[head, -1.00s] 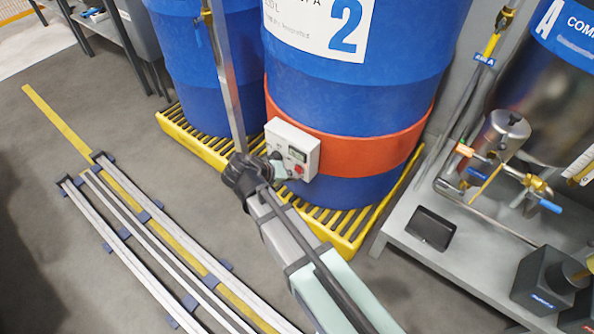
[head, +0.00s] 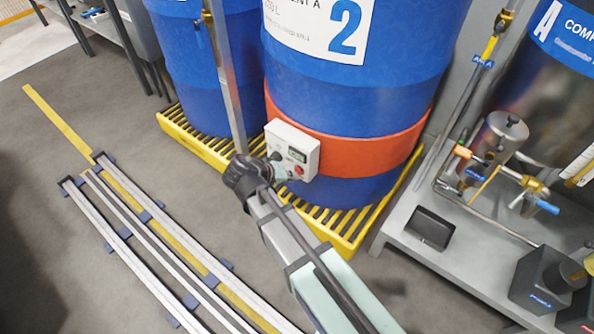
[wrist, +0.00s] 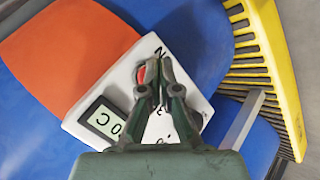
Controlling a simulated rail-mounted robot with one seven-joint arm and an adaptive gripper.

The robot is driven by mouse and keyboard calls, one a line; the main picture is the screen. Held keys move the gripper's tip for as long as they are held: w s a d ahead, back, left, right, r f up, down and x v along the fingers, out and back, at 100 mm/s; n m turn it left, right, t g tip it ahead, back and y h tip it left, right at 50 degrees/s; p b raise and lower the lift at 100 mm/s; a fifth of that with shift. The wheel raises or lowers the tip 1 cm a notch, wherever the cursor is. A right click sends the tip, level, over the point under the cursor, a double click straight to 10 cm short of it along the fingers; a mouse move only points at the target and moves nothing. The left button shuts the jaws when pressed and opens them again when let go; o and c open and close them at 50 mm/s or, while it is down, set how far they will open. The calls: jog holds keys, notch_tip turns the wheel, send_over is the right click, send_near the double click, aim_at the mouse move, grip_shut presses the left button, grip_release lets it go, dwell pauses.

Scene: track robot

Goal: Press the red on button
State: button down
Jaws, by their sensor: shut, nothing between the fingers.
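A white control box (head: 293,150) is fixed to the orange band (head: 370,155) around a large blue drum marked 2 (head: 350,90). The box has a small display and a red button (head: 299,170) at its lower right in the head view. My gripper (wrist: 154,72) is shut and empty, in front of the box face. In the wrist view its fingertips overlap the right edge of the red button (wrist: 141,74) and hide part of it. I cannot tell whether they touch it. The display (wrist: 104,119) shows digits in the wrist view.
The drums stand on a yellow slatted pallet (head: 345,238). A metal post (head: 226,80) rises close left of the box. A grey bench with pipes, valves and a black tray (head: 432,227) is at the right. Floor rails (head: 160,250) run at the lower left.

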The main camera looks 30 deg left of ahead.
jog(key=shift+s, duration=0.15)
jog(key=shift+s+a+p, duration=0.2)
jog(key=shift+s+p, duration=0.1)
jog(key=shift+s, duration=1.15)
jog(key=shift+s+a+p, duration=0.15)
jog(key=shift+s+p, duration=0.1)
jog(key=shift+s, duration=1.2)
